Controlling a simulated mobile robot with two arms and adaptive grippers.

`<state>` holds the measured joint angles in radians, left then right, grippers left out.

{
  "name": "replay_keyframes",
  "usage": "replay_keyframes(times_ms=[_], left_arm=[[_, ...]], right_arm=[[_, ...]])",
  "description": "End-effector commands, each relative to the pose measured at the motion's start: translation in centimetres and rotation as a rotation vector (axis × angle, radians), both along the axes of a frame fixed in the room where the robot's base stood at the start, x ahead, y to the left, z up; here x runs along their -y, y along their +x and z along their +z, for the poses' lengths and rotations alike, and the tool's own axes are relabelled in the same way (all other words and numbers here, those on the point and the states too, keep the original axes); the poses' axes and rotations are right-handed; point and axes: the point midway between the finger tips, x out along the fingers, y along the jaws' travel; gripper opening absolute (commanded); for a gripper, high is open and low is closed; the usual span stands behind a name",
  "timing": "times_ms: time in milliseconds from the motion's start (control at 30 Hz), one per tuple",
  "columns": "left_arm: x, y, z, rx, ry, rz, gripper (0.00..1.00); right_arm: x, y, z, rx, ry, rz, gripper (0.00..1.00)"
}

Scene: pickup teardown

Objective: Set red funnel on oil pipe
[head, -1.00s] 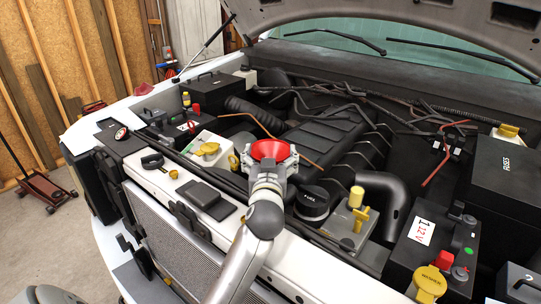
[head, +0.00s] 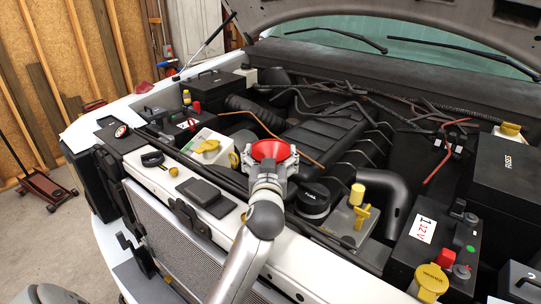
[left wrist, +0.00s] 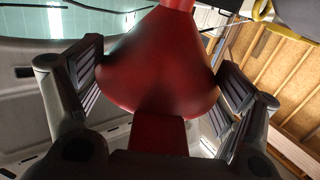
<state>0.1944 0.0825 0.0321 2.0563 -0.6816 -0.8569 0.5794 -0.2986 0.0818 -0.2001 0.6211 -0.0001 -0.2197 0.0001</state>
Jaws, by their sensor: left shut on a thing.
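The red funnel (head: 269,149) is in the head view over the front of the engine bay, its wide mouth facing up. My left gripper (head: 269,163) is shut around it. In the left wrist view the funnel (left wrist: 160,65) fills the middle between the two fingers of my left gripper (left wrist: 162,82). I cannot make out the oil pipe; the funnel, gripper and arm cover the area beneath, and I cannot tell whether the funnel touches anything below. My right gripper is in no view.
A black FUEL cap (head: 313,198) stands close right of the funnel, and a white tank with a yellow cap (head: 206,146) close left. A 12V battery (head: 425,240) and fuse box (head: 507,165) are at right. The raised hood (head: 400,18) hangs above.

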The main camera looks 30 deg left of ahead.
Motion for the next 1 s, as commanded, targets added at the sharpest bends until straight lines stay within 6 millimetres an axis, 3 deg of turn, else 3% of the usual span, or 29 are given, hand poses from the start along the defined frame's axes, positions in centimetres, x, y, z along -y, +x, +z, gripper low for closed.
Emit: replay_keyframes(times_ms=[267,300,367,767,1000], left_arm=[[0.0,0.0,-0.5,0.0,0.0,0.0,0.64],[0.0,0.0,-0.4,0.0,0.0,0.0,0.93],[0.0,0.0,-0.4,-0.001,0.001,0.0,1.0],[0.0,0.0,-0.1,0.001,0.001,0.0,1.0],[0.0,0.0,3.7,0.009,0.0,0.0,1.0]], right_arm=[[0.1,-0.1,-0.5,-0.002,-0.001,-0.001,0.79],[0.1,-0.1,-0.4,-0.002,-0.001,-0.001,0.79],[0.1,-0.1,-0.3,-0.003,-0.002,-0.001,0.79],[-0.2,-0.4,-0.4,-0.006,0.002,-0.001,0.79],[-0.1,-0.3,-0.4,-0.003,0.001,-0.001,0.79]])
